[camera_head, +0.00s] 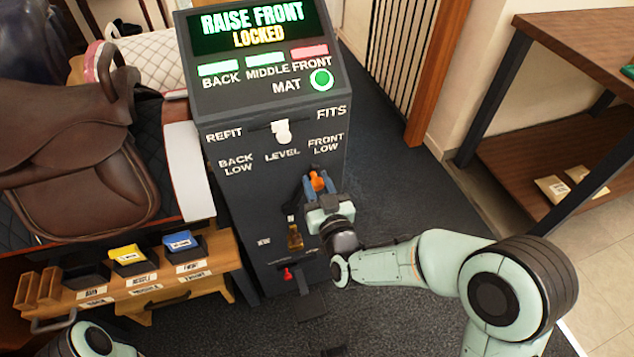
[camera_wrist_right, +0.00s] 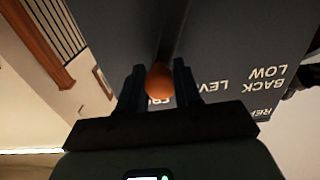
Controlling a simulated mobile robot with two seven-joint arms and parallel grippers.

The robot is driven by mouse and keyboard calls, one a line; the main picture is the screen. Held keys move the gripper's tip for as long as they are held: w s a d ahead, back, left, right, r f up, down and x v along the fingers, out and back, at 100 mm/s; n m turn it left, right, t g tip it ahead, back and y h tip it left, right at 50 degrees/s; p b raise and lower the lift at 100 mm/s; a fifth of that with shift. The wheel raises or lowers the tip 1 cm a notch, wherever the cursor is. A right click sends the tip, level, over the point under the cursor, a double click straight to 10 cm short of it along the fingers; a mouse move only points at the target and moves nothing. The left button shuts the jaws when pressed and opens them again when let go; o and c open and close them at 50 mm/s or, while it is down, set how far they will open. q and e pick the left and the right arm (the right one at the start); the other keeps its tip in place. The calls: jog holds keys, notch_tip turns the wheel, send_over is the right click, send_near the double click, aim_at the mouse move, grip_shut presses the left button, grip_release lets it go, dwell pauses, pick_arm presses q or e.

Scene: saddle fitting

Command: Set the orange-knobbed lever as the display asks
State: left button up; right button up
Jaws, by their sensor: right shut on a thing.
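The display (camera_head: 254,25) reads "RAISE FRONT" and "LOCKED". Under it, the BACK and MIDDLE bars are green, the FRONT bar is red, and the round MAT light is green. My right gripper (camera_head: 316,184) is shut on the orange knob (camera_head: 317,180) of the lever, below the label "FRONT LOW" on the dark console (camera_head: 228,117). In the right wrist view the orange knob (camera_wrist_right: 159,82) sits between the two fingers, and the lettering is upside down. The lever's shaft is mostly hidden. My left gripper is not in view; only part of an arm shows at bottom left.
A white knob (camera_head: 281,132) sits between REFIT and FITS. A red knob (camera_head: 287,274) is low on the console. A brown saddle (camera_head: 79,150) stands at left above a wooden shelf (camera_head: 215,265) with yellow and blue packs in bins. A wooden table (camera_head: 590,38) stands at right.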

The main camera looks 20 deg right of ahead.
grip_shut()
jog(key=a+n+p, duration=0.1)
jog(key=a+r+n+p, duration=0.1)
jog(key=a+n, duration=0.1)
jog(key=a+n+p, duration=0.1)
jog(key=a, duration=0.1)
jog(key=shift+s+a+r+n, duration=0.1)
jog(key=shift+a+r+n, duration=0.15)
jog(key=shift+r+n, duration=0.1)
jog(key=shift+a+p, duration=0.3)
jog(key=shift+p, duration=0.05)
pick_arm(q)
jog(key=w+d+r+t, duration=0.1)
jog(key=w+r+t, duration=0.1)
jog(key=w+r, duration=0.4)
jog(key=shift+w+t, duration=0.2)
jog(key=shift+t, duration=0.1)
pick_arm(e)
jog(key=shift+f, duration=0.1)
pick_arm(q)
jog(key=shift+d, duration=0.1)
pick_arm(e)
jog(key=o, duration=0.7)
grip_release()
jog(key=shift+d, duration=0.1)
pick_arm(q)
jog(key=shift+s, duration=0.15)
pick_arm(e)
jog(key=shift+f, duration=0.1)
